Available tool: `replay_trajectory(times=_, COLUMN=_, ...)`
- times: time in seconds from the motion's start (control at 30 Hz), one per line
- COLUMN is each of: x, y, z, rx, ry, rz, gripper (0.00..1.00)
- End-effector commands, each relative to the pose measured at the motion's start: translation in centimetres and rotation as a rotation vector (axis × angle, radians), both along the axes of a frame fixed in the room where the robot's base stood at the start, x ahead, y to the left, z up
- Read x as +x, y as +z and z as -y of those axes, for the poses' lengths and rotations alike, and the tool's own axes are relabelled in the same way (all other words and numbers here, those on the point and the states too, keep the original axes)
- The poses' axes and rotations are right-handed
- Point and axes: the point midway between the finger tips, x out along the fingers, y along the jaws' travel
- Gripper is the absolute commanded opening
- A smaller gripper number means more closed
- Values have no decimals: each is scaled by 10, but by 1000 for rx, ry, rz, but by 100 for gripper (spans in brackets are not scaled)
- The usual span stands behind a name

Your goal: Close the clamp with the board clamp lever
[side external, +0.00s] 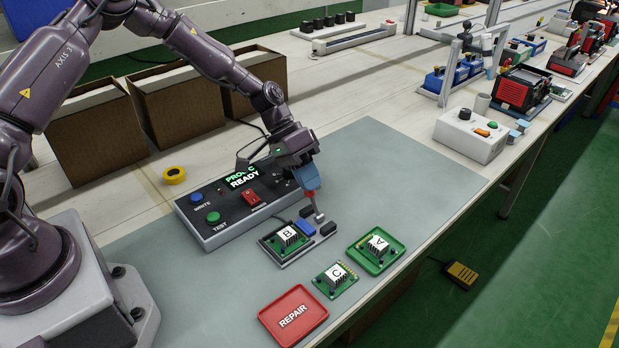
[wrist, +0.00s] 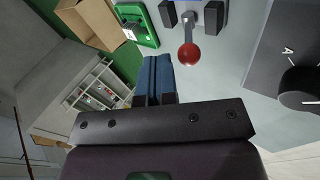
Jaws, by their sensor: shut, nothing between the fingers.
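The board clamp lever has a red ball knob (side external: 309,194) on a metal stem. It stands up beside the fixture (side external: 273,254) that holds board B (side external: 288,236). A blue block (side external: 306,229) and black blocks lie by the lever's foot. My gripper (side external: 311,187) has its blue fingers shut and empty, pointing down right at the knob and partly covering it. In the wrist view the shut blue fingers (wrist: 153,62) lie just left of the red knob (wrist: 189,54). I cannot tell whether they touch it.
The programmer box (side external: 215,232) reads READY and stands behind the fixture. Board A sits in a green tray (side external: 358,262); board C (side external: 335,285) lies on the mat before it. A red REPAIR tray (side external: 293,316) is at the front. The mat on the right is clear.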

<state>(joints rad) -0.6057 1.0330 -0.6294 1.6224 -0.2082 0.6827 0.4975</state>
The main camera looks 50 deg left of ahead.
Motion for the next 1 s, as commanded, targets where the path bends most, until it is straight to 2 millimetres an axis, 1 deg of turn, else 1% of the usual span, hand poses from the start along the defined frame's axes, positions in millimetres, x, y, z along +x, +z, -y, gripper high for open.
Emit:
replay_trajectory(times=0.23, x=0, y=12, z=0, rx=1, ry=1, rz=1, gripper=0)
replay_trajectory(times=0.57, x=1, y=14, z=0, rx=1, ry=1, rz=2, gripper=0)
replay_trajectory(times=0.67, x=0, y=17, z=1, rx=2, ry=1, rz=3, gripper=0)
replay_trajectory(times=0.77, x=-2, y=27, z=4, rx=3, ry=0, rz=4, gripper=0)
replay_trajectory(times=0.9, x=-7, y=53, z=12, rx=4, ry=0, rz=6, gripper=0)
replay_trajectory(times=1.0, x=-8, y=70, z=-7, rx=5, ry=7, rz=5, gripper=0)
